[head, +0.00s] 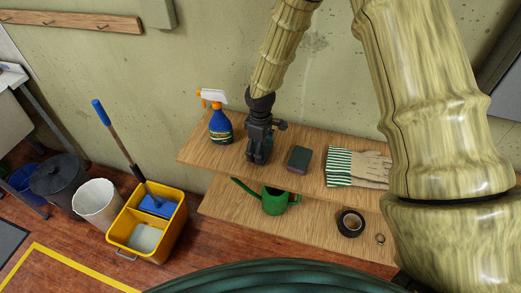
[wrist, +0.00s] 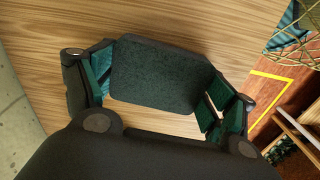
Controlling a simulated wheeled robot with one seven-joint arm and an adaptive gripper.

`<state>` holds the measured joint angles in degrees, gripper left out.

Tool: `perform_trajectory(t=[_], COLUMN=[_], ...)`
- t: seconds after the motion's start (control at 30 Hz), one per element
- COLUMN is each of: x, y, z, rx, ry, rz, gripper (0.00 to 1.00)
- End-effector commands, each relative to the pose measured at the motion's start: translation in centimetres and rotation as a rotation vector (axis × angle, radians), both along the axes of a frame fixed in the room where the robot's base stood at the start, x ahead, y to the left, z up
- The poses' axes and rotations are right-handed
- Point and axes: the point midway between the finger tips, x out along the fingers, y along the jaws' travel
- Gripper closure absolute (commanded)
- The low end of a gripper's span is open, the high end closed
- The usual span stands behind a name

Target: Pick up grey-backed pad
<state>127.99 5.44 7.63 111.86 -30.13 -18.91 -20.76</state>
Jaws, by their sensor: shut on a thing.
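My gripper (head: 258,152) is over the left part of the upper wooden shelf, pointing down. In the wrist view, my gripper (wrist: 158,88) is shut on a dark grey-green pad (wrist: 155,75), with green-faced fingers at its two ends. The pad's far face is hidden, and I cannot tell whether it touches the board. A second pad (head: 298,158), with a dark grey top and a reddish side, lies on the shelf to the right of my gripper. I cannot tell from color alone which one is the grey-backed pad.
The upper shelf (head: 195,155) also bears a blue spray bottle (head: 220,127) at left and striped gloves (head: 358,168) at right. A yellow mop bucket (head: 172,225) stands on the floor at left.

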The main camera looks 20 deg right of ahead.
Motion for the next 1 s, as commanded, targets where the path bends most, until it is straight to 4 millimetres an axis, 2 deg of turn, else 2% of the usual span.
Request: perform_trajectory(t=[0.27, 0.57, 1.0], x=[0.0, 0.1, -9.2], y=[0.0, 0.0, -1.9], z=[0.7, 3.5, 4.1], rx=[0.0, 0.002, -0.001], ry=[0.0, -0.003, 0.001], rz=[-0.001, 0.001, 0.0], gripper=[0.24, 0.24, 0.24])
